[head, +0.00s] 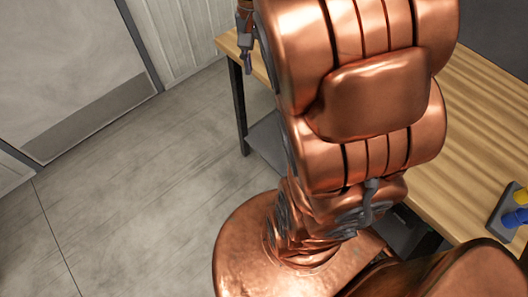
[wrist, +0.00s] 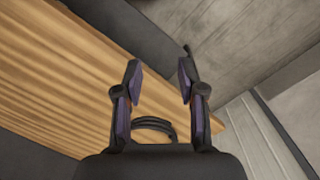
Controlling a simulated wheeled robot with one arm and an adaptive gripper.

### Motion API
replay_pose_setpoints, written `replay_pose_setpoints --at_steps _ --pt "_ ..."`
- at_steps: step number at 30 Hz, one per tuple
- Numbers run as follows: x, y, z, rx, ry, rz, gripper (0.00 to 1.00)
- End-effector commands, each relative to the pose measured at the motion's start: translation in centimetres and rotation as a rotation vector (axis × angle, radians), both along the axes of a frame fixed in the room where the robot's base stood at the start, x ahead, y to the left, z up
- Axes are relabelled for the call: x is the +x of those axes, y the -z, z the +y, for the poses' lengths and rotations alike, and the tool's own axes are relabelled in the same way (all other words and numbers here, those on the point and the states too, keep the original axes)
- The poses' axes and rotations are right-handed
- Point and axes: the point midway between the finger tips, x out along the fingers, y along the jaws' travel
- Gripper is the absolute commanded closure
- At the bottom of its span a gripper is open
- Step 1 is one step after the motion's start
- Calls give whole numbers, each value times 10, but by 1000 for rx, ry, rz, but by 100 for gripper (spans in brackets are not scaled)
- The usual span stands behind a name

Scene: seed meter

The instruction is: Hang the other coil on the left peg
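In the wrist view my gripper (wrist: 160,66) has its two dark, purple-padded fingers apart, with nothing between the tips. A dark looped thing of several strands, perhaps a coil (wrist: 154,122), shows between the finger bases, over the table's wood. The palm hides its lower part, and I cannot tell whether it touches the gripper. In the head view only a small part of my gripper (head: 247,62) shows at the top, beside the table's far left corner; my copper arm hides the rest. No peg can be made out in either view.
The wooden table (head: 478,118) runs along the right, with a dark leg (head: 239,108) and lower shelf. A dark holder (head: 500,222) with blue and yellow pieces sits near its edge. Grey floor (head: 125,200) is clear at left, before a door (head: 70,70).

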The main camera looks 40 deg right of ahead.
Motion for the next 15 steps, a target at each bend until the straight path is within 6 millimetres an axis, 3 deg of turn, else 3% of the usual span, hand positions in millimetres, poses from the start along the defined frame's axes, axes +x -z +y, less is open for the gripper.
replay_pose_setpoints --at_steps 6,15 --pt "-46 7 46 23 -204 3 60" --pt "-115 27 94 57 -511 19 60"
